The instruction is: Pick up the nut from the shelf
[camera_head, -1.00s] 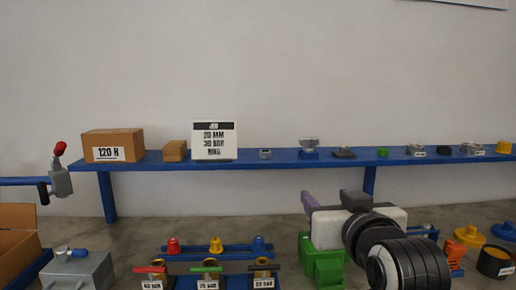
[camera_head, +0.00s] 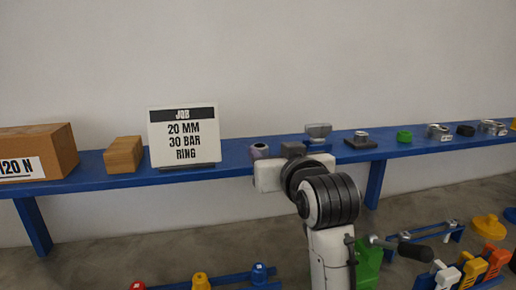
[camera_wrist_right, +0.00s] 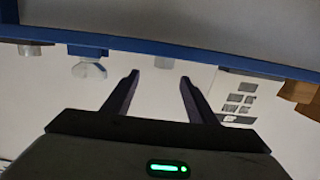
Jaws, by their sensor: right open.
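A small grey nut (camera_head: 259,147) sits on the blue shelf (camera_head: 226,158), just right of the job sign in the head view. It is partly hidden by my right gripper. My right gripper (camera_head: 264,160) is at the shelf's front edge, in front of the nut. In the wrist view, which is upside down, my right gripper (camera_wrist_right: 160,78) has its two dark fingers spread apart with nothing clearly held between them. My left gripper is in neither view.
The job sign (camera_head: 184,138), reading 20 MM 30 BAR RING, stands left of the nut, then a wooden block (camera_head: 123,155) and a cardboard box (camera_head: 40,150). A grey fixture (camera_head: 318,130) and a dark plate (camera_head: 361,141) stand to the right. Coloured parts are on the floor below.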

